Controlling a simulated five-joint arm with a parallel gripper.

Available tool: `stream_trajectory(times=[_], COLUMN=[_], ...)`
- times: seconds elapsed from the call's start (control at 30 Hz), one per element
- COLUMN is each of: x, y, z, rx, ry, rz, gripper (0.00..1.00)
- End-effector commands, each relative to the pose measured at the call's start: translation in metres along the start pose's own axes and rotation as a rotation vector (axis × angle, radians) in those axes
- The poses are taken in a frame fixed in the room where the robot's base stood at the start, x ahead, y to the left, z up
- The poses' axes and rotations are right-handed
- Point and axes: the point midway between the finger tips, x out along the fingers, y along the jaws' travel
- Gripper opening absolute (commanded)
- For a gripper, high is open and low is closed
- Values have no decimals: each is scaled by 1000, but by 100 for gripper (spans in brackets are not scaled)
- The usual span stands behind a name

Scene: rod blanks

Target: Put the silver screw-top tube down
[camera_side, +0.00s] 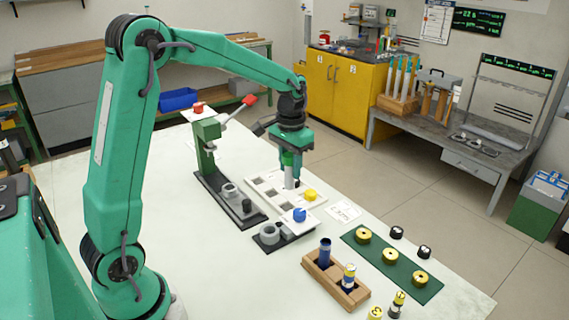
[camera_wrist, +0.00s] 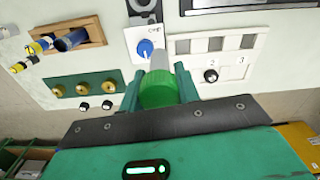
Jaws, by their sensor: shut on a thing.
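My gripper (camera_side: 288,165) is shut on the silver screw-top tube. In the wrist view, the tube's silver body (camera_wrist: 159,62) and a wide green part (camera_wrist: 158,90) show between the two green fingers. In the side view, my gripper points down above the white tray with square openings (camera_side: 262,183). The tube is small there and partly hidden by the fingers, so I cannot tell whether its lower end touches the tray. The tray also shows in the wrist view (camera_wrist: 240,62), marked with numbers, to the right of the tube.
A blue knob (camera_side: 299,215) and a yellow piece (camera_side: 309,195) are close to the gripper. A green press (camera_side: 207,145) stands left. A wooden block (camera_side: 322,283) holds blue tubes. A green mat (camera_side: 405,270) with brass-coloured pieces lies right. The front-left table is clear.

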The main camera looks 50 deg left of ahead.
Motion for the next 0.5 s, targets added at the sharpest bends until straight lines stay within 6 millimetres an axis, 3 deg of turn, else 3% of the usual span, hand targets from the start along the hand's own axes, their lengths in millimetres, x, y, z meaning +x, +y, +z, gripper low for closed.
stream_trajectory(times=[0.03,0.2,0.33,0.5], x=[2,5,8,9], y=[-16,-58,-79,-92], z=[-10,-31,-40,-44], rx=[-36,-121,-162,-186], ry=[-2,-1,-1,0], rz=[0,0,0,0], gripper=[7,7,7,7])
